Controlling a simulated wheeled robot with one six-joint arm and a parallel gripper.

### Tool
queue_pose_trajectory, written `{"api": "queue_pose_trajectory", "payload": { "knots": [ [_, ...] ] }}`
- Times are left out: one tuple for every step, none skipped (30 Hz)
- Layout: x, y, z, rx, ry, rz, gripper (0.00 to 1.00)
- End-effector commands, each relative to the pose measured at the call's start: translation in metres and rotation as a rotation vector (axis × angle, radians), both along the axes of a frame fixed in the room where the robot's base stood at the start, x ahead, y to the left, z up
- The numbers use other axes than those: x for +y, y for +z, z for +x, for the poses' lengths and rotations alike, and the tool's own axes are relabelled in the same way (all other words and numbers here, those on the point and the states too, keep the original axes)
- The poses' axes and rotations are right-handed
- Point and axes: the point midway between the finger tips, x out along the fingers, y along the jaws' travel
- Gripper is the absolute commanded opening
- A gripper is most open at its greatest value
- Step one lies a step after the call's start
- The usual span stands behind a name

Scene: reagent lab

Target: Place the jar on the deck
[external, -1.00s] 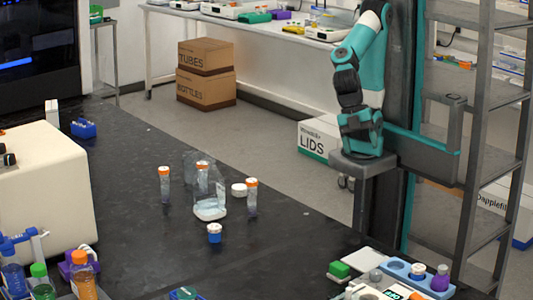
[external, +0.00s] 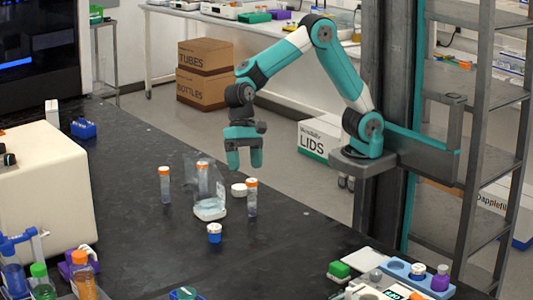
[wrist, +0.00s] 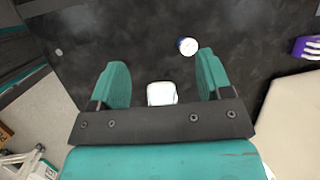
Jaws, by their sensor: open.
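A small blue jar with a white lid (external: 214,235) stands upright on the black bench. It also shows in the wrist view (wrist: 187,46), beyond my right-hand finger. A low white round piece (external: 239,190) lies farther back. My gripper (external: 244,163) is open and empty, pointing down above the bench, well clear of the jar. In the wrist view a white rounded object (wrist: 161,95) shows between the fingers, partly hidden by the palm; I cannot tell which bench item it is. A station with a blue rack (external: 397,268) stands at lower right; I cannot tell whether it is the deck.
A cream box (external: 40,190) fills the bench's left side. Coloured bottles (external: 84,282) stand at lower left. The bench between jar and station is clear.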

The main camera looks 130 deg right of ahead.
Motion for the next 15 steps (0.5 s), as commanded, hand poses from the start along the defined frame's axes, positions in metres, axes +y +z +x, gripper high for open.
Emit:
{"api": "queue_pose_trajectory", "payload": {
  "knots": [
    [-0.025, -0.012, 0.016, 0.044, -0.151, 0.024, 0.72],
    [-0.036, -0.016, 0.024, 0.066, -0.234, 0.037, 0.72],
    [-0.050, -0.022, 0.032, 0.091, -0.331, 0.053, 0.72],
    [-0.059, -0.026, 0.037, 0.108, -0.393, 0.064, 0.72],
    [-0.067, -0.030, 0.041, 0.123, -0.447, 0.073, 0.72],
    [-0.076, -0.033, 0.046, 0.138, -0.508, 0.084, 0.72],
    [-0.081, -0.036, 0.048, 0.148, -0.542, 0.091, 0.72],
    [-0.085, -0.038, 0.050, 0.155, -0.571, 0.097, 0.72],
    [-0.088, -0.041, 0.052, 0.163, -0.597, 0.101, 0.72],
    [-0.089, -0.043, 0.053, 0.166, -0.608, 0.104, 0.72],
    [-0.089, -0.047, 0.054, 0.168, -0.616, 0.106, 0.72],
    [-0.087, -0.052, 0.055, 0.170, -0.620, 0.108, 0.72],
    [-0.085, -0.056, 0.056, 0.171, -0.620, 0.108, 0.72],
    [-0.083, -0.062, 0.057, 0.173, -0.619, 0.106, 0.72],
    [-0.080, -0.070, 0.059, 0.172, -0.618, 0.106, 0.72]
  ]
}}
